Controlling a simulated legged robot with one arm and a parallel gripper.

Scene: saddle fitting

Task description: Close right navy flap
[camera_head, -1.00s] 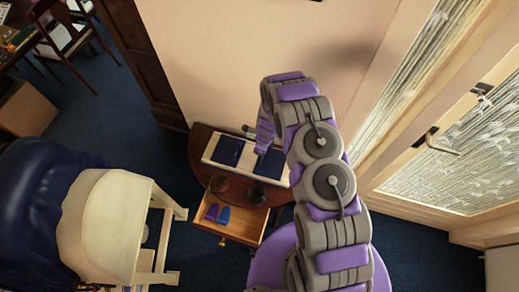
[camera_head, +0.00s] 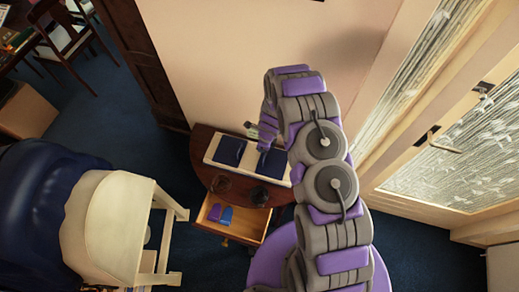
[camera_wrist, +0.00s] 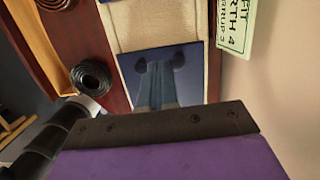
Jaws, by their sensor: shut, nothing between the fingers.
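A pale board (camera_head: 213,147) lies on a half-round wooden table. It carries a left navy flap (camera_head: 229,151) and a right navy flap (camera_head: 272,164). Both look flat from here. My gripper (camera_head: 263,147) is shut and empty, and points down at the left edge of the right flap; I cannot tell whether it touches. In the wrist view the navy panel (camera_wrist: 135,85) fills the middle, just beyond the dark edge of my gripper (camera_wrist: 160,125). A blurred strip and two round shapes show on it, perhaps a reflection. My gripper hides the panel's near part.
Two dark coils (camera_head: 221,184) (camera_head: 256,196) sit at the table's front. An open drawer (camera_head: 250,229) below holds purple and blue pieces. A green label (camera_wrist: 236,25) stands by the wall. A saddle stand (camera_head: 105,220) is at the left, a glazed door (camera_head: 450,150) at the right.

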